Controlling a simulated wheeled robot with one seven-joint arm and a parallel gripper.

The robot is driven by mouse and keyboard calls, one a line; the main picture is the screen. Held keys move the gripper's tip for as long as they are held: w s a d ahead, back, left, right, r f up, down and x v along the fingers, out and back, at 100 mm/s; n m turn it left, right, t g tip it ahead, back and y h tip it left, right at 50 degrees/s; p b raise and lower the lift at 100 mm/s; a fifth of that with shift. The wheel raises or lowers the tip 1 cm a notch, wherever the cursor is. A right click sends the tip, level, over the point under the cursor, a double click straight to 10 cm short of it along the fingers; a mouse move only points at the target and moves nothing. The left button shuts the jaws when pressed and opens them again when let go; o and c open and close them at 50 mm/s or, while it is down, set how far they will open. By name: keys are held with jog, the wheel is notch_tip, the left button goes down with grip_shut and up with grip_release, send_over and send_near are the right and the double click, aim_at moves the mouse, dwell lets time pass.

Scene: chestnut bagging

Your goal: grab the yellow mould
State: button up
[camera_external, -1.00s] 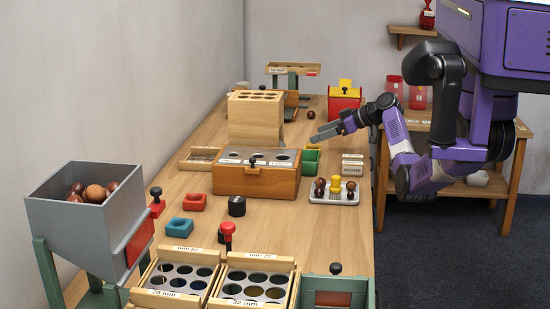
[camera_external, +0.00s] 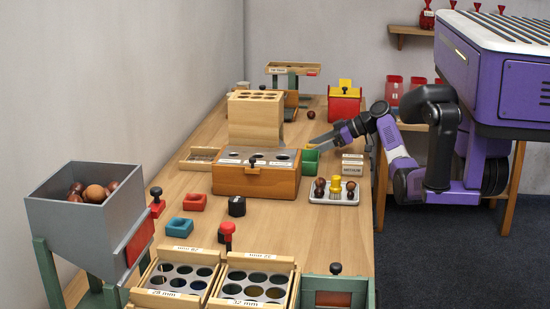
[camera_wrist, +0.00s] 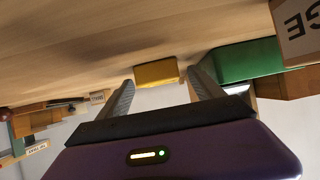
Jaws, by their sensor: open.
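The yellow mould (camera_wrist: 157,72) is a small yellow block on the wooden table. In the wrist view it lies ahead of my gripper (camera_wrist: 160,88), in line with the gap between the two fingers. No contact with the fingers can be made out. In the external view I cannot make the mould out. There my gripper (camera_external: 325,141) reaches leftward low over the table, just behind the green mould (camera_external: 310,161). The fingers are apart and nothing is held. The green mould (camera_wrist: 248,60) is close to the right finger in the wrist view.
A wooden box with holes (camera_external: 256,180) stands left of the green mould. A tray (camera_external: 334,198) with brown pieces and a yellow item is in front. A red box (camera_external: 344,108) stands behind. Red (camera_external: 194,202) and blue (camera_external: 179,228) moulds lie further left.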

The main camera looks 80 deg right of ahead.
jog(key=shift+w+f, duration=0.25)
jog(key=shift+w, duration=0.3)
jog(key=shift+c, duration=0.3)
jog(key=c, duration=1.5)
jog(key=shift+o, duration=0.2)
jog(key=shift+r, duration=0.1)
